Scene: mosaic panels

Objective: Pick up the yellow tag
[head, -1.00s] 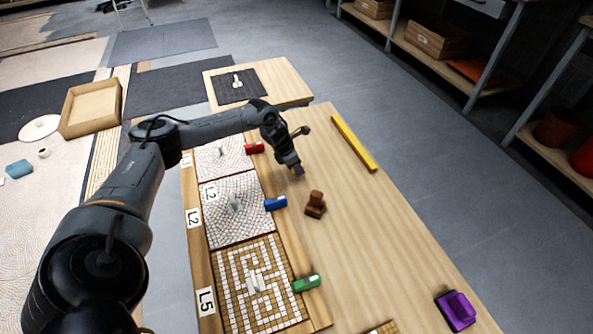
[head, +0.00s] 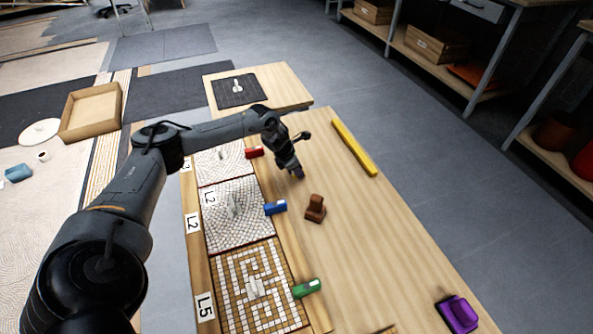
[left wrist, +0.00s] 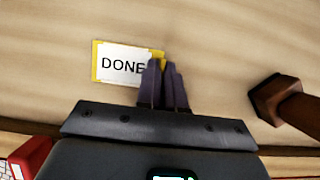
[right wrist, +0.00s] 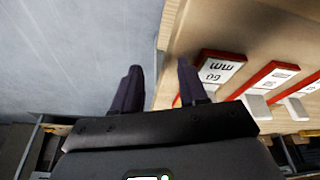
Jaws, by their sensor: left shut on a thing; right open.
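The yellow tag (left wrist: 97,76) lies flat in the left wrist view, with a white label reading "DONE" on it. My left gripper (left wrist: 165,66) is at the tag's right end, its fingers close together and shut on that edge. The fingers cover the last part of the label. In the head view my left gripper (head: 299,174) is low over the wooden table, and the tag cannot be made out there. My right gripper (right wrist: 158,72) is open and empty in the right wrist view; it is not seen in the head view.
A brown stamp-like block (head: 315,208) stands close to my left gripper. Red (head: 254,152), blue (head: 275,207) and green (head: 307,288) pieces lie along the mosaic panels. A yellow bar (head: 354,148) and a purple block (head: 459,313) are farther right. The table between them is clear.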

